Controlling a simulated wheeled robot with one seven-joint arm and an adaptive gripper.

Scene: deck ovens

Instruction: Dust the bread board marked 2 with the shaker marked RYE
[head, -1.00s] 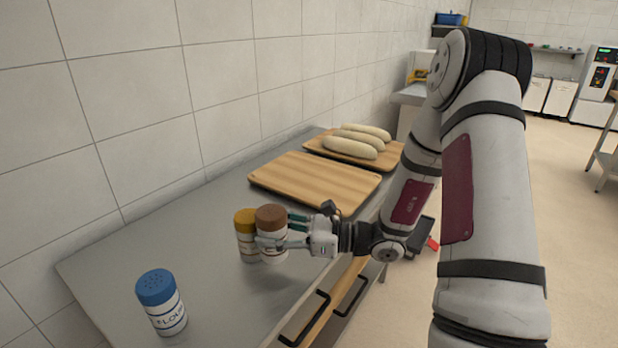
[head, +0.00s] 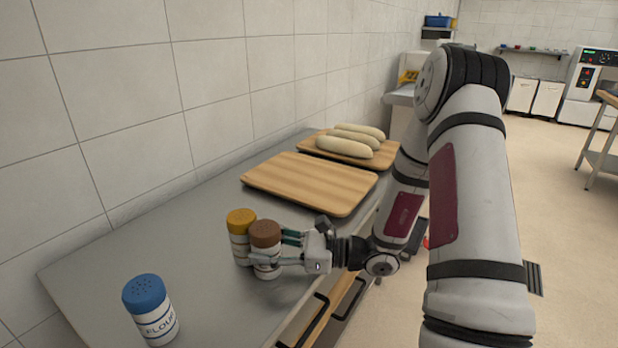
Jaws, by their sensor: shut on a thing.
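My gripper (head: 266,252) is shut on a white shaker with a brown cap (head: 265,234). The held shaker is upright; its label is hidden by the fingers, and I cannot tell whether its base touches the counter. A shaker with a yellow cap (head: 241,222) stands just behind and left of it, partly hidden, its label unreadable. An empty wooden bread board (head: 310,183) lies on the counter beyond my gripper. A second board (head: 382,159) behind it bears several pale loaves (head: 345,147). I see no number on either board.
A blue-capped shaker marked FLOUR (head: 151,309) stands at the near left of the grey counter (head: 150,245). A tiled wall (head: 140,120) runs along the counter's left side. The counter between the flour shaker and the empty board is clear along the wall.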

